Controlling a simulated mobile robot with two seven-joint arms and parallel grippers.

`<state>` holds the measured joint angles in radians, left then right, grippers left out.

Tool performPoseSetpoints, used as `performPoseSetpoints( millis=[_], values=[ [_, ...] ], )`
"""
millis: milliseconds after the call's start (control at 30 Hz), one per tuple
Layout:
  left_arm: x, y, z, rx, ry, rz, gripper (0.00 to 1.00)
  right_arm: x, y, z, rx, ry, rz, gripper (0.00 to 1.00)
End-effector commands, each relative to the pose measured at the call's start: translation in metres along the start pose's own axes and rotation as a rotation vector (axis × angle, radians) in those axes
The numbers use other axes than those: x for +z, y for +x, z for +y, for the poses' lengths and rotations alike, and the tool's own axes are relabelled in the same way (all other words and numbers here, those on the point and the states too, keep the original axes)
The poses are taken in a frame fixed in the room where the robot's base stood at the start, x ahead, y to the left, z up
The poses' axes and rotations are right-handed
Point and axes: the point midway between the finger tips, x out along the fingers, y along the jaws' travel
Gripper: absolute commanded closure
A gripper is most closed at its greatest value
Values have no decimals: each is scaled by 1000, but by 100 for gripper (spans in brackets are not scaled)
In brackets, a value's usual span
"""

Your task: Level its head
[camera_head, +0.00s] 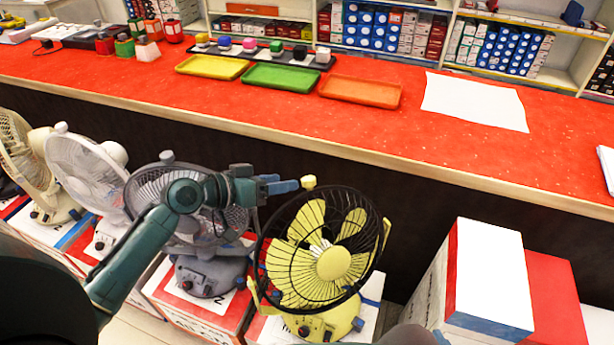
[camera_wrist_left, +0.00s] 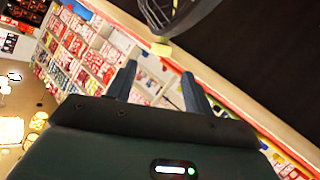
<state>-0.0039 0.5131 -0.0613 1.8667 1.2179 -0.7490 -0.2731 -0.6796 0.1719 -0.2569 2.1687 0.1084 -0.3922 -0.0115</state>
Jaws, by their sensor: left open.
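A yellow fan (camera_head: 333,263) with a black wire cage stands on a box in front of the counter. Its cage appears tipped, facing partly up toward the head camera; I cannot tell the exact angle. A small yellow knob (camera_head: 309,182) sticks up at the top of its head. My left gripper (camera_head: 294,185) is open, its blue fingertips just left of the knob. In the left wrist view the knob (camera_wrist_left: 161,48) is just beyond the open fingers (camera_wrist_left: 158,70), apart from them, with part of the dark cage (camera_wrist_left: 180,14) above. My right gripper is not visible.
A grey fan (camera_head: 205,275) stands close on the left, behind my left arm, with a white fan (camera_head: 85,170) beyond. A red counter (camera_head: 240,105) with trays runs behind. White and red boxes (camera_head: 490,270) stand at the right.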

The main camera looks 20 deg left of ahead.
Motion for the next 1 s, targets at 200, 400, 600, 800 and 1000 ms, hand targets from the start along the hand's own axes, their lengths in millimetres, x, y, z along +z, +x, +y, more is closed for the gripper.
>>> performPoseSetpoints(
  millis=[200,400,600,800,1000],
  values=[
    [-2,47,1,1,-3,3,48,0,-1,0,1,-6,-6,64],
    [0,74,0,0,-1,1,48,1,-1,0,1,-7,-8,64],
    [0,84,1,1,1,0,48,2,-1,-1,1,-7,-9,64],
    [0,84,0,0,1,0,48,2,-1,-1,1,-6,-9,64],
    [0,84,0,0,1,0,62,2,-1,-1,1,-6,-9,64]
  ],
)
